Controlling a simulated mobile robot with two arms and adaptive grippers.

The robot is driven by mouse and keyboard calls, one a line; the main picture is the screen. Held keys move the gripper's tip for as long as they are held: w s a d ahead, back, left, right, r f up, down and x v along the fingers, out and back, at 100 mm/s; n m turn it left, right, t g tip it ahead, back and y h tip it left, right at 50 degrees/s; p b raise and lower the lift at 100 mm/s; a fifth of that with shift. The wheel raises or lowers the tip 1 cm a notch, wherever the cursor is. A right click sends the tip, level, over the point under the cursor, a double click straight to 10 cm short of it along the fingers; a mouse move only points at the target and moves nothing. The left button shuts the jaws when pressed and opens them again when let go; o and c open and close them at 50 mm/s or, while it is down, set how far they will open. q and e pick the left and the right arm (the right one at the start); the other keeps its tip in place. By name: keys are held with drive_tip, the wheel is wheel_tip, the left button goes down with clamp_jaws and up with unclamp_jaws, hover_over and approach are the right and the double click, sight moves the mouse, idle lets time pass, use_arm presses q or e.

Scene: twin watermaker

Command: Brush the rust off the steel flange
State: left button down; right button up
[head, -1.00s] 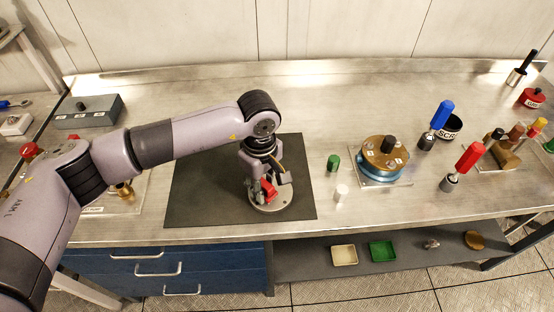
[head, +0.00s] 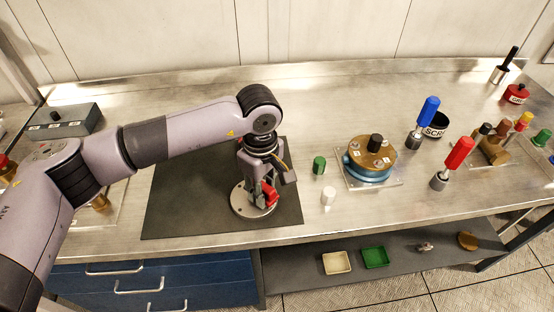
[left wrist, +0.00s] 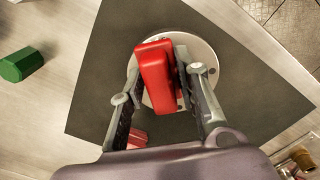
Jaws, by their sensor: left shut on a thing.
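The steel flange (head: 240,205) is a round grey disc with bolt holes, lying flat on a dark mat. My left gripper (head: 264,190) points down over the flange's right part, shut on a red-handled brush (head: 269,196). In the left wrist view the red block of the brush (left wrist: 157,75) sits between the two fingers, above the pale flange disc (left wrist: 204,55). The brush hides much of the flange there. I cannot make out bristles, rust or whether the brush touches the flange. My right gripper is not in view.
The dark mat (head: 180,205) has free room left of the flange. A green cap (head: 319,165) and white cap (head: 328,196) stand to the right, then a blue-and-bronze housing (head: 368,160). Blue (head: 427,110) and red (head: 458,153) handled tools stand farther right.

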use_arm(q)
drive_tip(key=shift+w+d+r, duration=0.1)
drive_tip(key=shift+d+r, duration=0.95)
drive_tip(key=shift+r, duration=0.15)
drive_tip(key=shift+a+r+p, duration=0.25)
drive_tip(key=shift+r+p, duration=0.05)
drive_tip(key=shift+r, duration=0.25)
drive_tip(key=shift+a+r+p, duration=0.25)
drive_tip(key=shift+r, duration=0.65)
drive_tip(key=shift+d+r+p, duration=0.2)
drive_tip(key=shift+r+p, duration=0.15)
drive_tip(key=shift+r, duration=0.4)
drive_tip(key=shift+a+r, duration=0.1)
drive_tip(key=shift+r, duration=0.6)
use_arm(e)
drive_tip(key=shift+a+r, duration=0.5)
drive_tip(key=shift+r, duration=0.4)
